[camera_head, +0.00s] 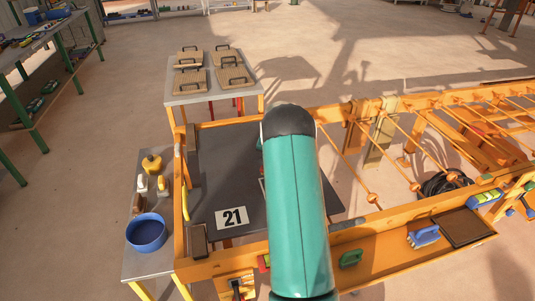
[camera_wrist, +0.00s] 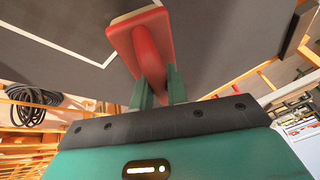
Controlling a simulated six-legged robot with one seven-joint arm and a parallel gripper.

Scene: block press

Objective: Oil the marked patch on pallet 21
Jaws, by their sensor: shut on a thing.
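The dark pallet (camera_head: 215,165) lies in an orange frame and bears a white card reading 21 (camera_head: 231,218). In the wrist view my gripper (camera_wrist: 157,88) is shut on the handle of a red tool (camera_wrist: 137,38) with a pale edge along its working face. The tool is over the dark pallet surface (camera_wrist: 60,20). A white outline (camera_wrist: 85,55) of the marked patch shows beside the tool; part of it is hidden by the tool. I cannot tell whether the tool touches the surface. In the head view my arm hides the gripper and most of the patch.
A side table at left holds a blue bowl (camera_head: 146,232), a yellow can (camera_head: 152,164) and small brushes and bottles. A table behind holds several handled boards (camera_head: 188,82). At right are an orange rack with rods (camera_head: 410,145), a coiled black hose (camera_head: 445,184) and a tool ledge (camera_head: 385,245).

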